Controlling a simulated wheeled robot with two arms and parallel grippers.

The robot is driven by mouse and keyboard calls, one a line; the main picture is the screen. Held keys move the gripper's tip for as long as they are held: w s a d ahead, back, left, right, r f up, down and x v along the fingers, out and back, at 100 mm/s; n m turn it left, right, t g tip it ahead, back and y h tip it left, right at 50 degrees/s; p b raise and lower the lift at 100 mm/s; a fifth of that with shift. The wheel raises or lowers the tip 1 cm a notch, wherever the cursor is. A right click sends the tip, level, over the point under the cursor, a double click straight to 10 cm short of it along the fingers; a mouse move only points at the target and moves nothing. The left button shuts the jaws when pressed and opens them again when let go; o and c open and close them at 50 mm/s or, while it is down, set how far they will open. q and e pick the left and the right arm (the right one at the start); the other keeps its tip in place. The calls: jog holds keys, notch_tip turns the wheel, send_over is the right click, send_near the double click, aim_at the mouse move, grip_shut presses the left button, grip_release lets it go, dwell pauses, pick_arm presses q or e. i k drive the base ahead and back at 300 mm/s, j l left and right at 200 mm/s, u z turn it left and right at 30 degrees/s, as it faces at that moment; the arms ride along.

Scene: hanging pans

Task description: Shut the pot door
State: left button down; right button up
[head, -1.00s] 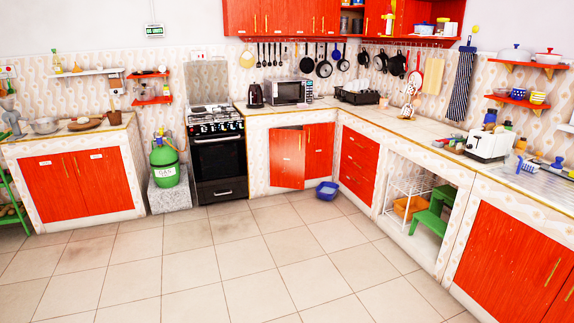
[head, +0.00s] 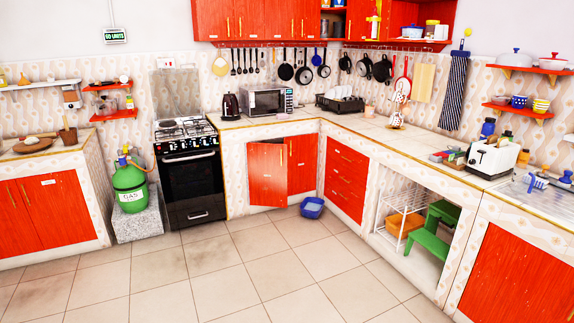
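A red lower cabinet door (head: 267,174) under the counter, to the right of the stove, stands partly open toward me. Its hinge side and the space behind it are mostly hidden. A second red door (head: 301,163) beside it on the right looks closed. I cannot tell from this view whether a pot is inside the cabinet. Neither of my grippers shows in the head view.
A blue basin (head: 312,207) lies on the floor just right of the open door. A black stove (head: 190,172) and a green gas cylinder (head: 129,186) stand to the left. The tiled floor (head: 200,270) ahead is clear. A green step stool (head: 435,232) sits under the right counter.

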aim_at(267, 163)
jog(key=i+u, duration=0.35)
jog(key=i, duration=1.95)
jog(key=i+z, duration=0.1)
jog(key=i, duration=0.5)
jog(key=i+j+z, duration=0.1)
jog(key=i, duration=0.55)
jog(key=i+j+z, duration=0.1)
jog(key=i+j, duration=0.15)
jog(key=i, duration=0.35)
jog(key=i+j+z, duration=0.25)
jog(key=i+z, duration=0.15)
jog(key=i+j+z, duration=0.4)
jog(key=i, duration=0.2)
